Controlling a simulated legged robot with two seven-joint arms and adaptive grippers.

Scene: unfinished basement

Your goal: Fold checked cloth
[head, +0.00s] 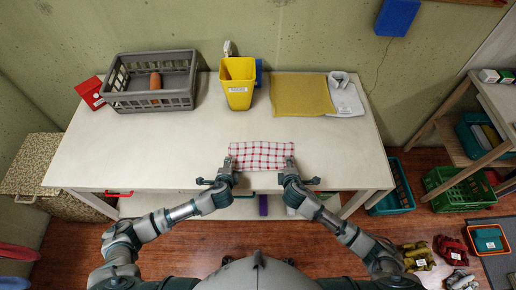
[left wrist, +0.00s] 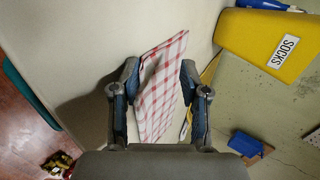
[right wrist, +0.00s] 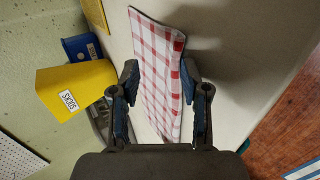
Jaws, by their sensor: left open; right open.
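The red-and-white checked cloth (head: 262,155) lies as a flat, wide rectangle near the front edge of the table, its long side running left to right. My left gripper (head: 229,166) is at the cloth's left end and my right gripper (head: 289,166) is at its right end. In the left wrist view the cloth (left wrist: 160,90) shows between the open fingers of my left gripper (left wrist: 158,85). In the right wrist view the cloth (right wrist: 158,75) shows between the open fingers of my right gripper (right wrist: 158,85). I cannot tell whether the fingers touch it.
On the table (head: 170,140) stand a grey crate (head: 150,101) with an orange-brown item, a yellow SOCKS bin (head: 238,90), a mustard cloth (head: 300,95) and a folded white shirt (head: 345,100). A red box (head: 90,93) is at far left. The table around the checked cloth is clear.

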